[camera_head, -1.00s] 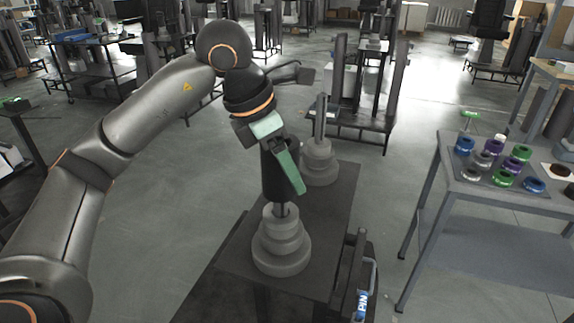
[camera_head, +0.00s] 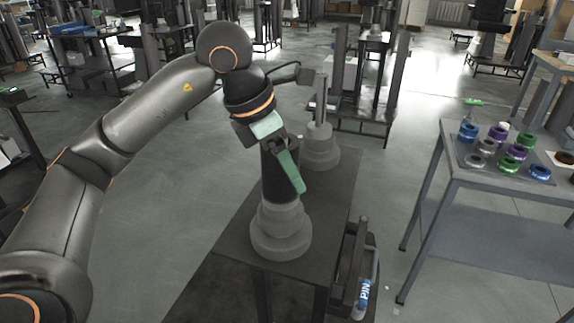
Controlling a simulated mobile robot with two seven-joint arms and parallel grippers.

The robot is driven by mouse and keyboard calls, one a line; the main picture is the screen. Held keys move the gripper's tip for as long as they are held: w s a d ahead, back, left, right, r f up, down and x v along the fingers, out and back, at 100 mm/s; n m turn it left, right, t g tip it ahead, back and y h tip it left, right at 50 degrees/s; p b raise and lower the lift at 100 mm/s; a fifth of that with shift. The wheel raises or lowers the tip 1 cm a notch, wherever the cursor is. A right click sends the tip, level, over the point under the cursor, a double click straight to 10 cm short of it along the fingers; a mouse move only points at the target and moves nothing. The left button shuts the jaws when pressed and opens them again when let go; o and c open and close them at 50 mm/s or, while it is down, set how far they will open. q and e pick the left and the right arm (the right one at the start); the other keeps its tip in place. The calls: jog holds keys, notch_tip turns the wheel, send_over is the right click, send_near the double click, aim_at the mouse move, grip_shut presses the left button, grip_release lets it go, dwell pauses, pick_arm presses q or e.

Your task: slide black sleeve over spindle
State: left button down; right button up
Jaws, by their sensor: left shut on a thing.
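My left gripper (camera_head: 284,165), with green finger pads, is shut on the black sleeve (camera_head: 273,182). It holds the sleeve upright over the near spindle (camera_head: 281,232), which has a stepped grey base. The sleeve's lower end meets the top of that base, with no rod visible between them. I cannot tell whether it touches the base. The spindle's rod is hidden. My right gripper is out of view.
A second stepped grey spindle (camera_head: 320,148) with an upright post stands behind on the same dark table (camera_head: 342,190). A grey bench (camera_head: 450,172) at the right bears several coloured rings. A holder with a blue-labelled bottle (camera_head: 365,292) hangs at the table's right side.

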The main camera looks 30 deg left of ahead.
pick_arm(q)
jog(key=shift+r, duration=0.1)
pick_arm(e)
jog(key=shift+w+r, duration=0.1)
pick_arm(q)
jog(key=shift+c, duration=1.4)
grip_release()
jog(key=shift+o, duration=1.4)
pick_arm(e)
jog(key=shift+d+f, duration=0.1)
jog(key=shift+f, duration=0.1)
pick_arm(q)
jog(key=p+v, duration=0.2)
jog(key=v, duration=1)
jog(key=shift+r, duration=0.2)
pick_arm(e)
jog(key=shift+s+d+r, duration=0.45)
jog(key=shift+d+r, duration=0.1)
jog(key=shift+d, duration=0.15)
pick_arm(q)
jog(key=shift+s, duration=0.1)
